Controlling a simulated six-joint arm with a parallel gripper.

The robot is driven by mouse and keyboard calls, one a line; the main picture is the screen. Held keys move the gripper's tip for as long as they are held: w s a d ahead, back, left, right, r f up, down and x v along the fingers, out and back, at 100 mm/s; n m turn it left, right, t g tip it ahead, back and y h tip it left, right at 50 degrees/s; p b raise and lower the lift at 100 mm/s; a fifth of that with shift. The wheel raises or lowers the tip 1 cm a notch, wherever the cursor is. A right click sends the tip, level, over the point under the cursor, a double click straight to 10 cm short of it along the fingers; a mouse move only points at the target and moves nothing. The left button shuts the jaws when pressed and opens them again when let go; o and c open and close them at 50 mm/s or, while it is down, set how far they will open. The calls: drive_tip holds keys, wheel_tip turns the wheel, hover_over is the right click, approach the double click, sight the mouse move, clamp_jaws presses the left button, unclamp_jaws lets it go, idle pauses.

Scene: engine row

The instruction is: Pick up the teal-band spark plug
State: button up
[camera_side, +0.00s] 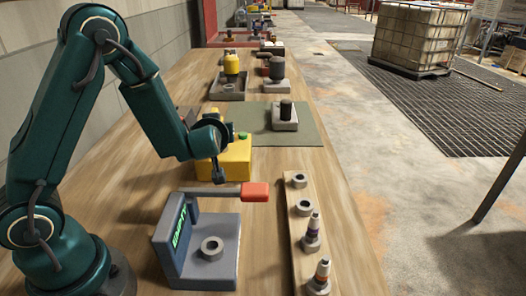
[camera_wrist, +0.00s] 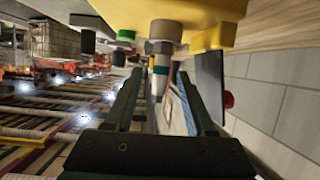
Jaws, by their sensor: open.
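The teal-band spark plug (camera_wrist: 161,70) shows in the wrist view, its pale tip toward the camera. Its other end meets a grey round holder (camera_wrist: 164,31) at the yellow box (camera_wrist: 210,12). My gripper (camera_wrist: 160,80) is open, with one finger on each side of the plug and visible space at its left; contact on the right cannot be told. In the side view my gripper (camera_side: 218,172) is at the near side of the yellow box (camera_side: 236,160). I cannot make out the teal-band plug there.
A wooden rail (camera_side: 292,222) at right has two empty grey rings, a purple-band plug (camera_side: 312,238) and an orange-band plug (camera_side: 321,274). A grey fixture marked EMPTY (camera_side: 222,228) with a red-ended lever (camera_side: 255,192) stands close in front of my gripper.

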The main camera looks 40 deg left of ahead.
drive_tip(key=shift+x, duration=2.05)
clamp_jaws()
